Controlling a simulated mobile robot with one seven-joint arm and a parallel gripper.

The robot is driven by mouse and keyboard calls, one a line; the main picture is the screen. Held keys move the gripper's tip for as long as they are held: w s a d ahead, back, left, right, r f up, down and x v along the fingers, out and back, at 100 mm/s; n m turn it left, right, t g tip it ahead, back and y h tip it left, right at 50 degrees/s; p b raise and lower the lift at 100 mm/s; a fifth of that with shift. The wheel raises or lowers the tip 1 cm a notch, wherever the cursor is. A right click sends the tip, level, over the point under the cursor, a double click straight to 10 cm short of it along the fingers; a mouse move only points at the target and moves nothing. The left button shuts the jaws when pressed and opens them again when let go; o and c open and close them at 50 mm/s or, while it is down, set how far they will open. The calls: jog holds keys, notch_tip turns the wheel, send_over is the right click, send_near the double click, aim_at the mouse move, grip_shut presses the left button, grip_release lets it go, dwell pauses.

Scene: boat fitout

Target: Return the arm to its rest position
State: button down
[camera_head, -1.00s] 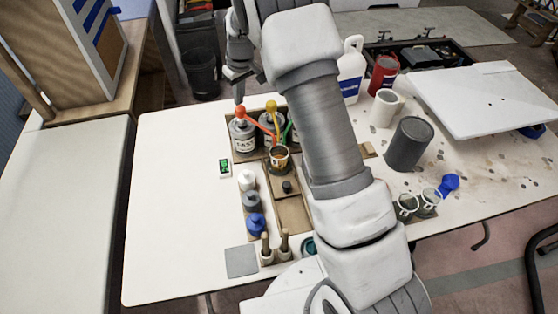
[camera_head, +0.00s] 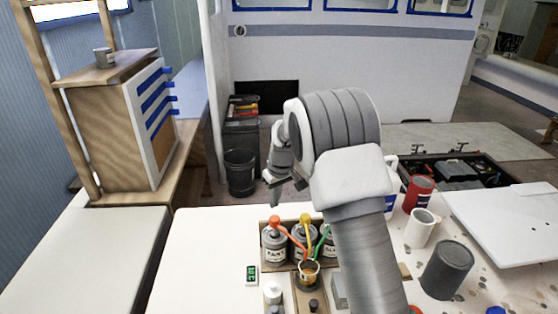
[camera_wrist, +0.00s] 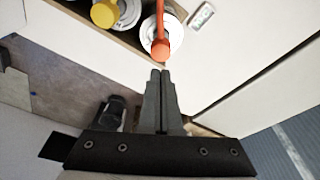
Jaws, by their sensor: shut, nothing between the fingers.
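My gripper (camera_head: 274,197) hangs fingers down beyond the far edge of the white worktable (camera_head: 200,270), near the wooden tray (camera_head: 266,225). In the wrist view the two dark fingers (camera_wrist: 160,75) are together with nothing between them. The can with the orange pump (camera_wrist: 160,40) lies just past the fingertips in that picture, apart from them. My arm is bent, its forearm crossing the right part of the table and hiding some of it.
Cans with orange, yellow (camera_head: 306,230) and green tops stand in the tray. A small green display (camera_head: 251,273) lies left of it. A dark grey cylinder (camera_head: 447,270), white cup (camera_head: 422,230) and red can (camera_head: 418,192) stand right of my arm. A wooden cabinet (camera_head: 120,130) is at the left.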

jog(key=s+d+r+m+t, duration=0.1)
jog(key=s+d+r, duration=0.2)
jog(key=s+r, duration=0.55)
jog(key=s+d+r+m+t, duration=0.1)
jog(key=s+d+r+m, duration=0.1)
jog(key=s+r, duration=0.65)
jog(key=s+d+r+m, duration=0.1)
jog(key=s+d, duration=0.1)
jog(key=s, duration=0.8)
jog(key=s+d+r+m+t+h, duration=0.1)
jog(key=s+d+m, duration=0.1)
jog(key=s, duration=0.8)
jog(key=shift+d+r+t, duration=0.2)
jog(key=shift+r+t, duration=0.1)
jog(key=shift+r, duration=0.1)
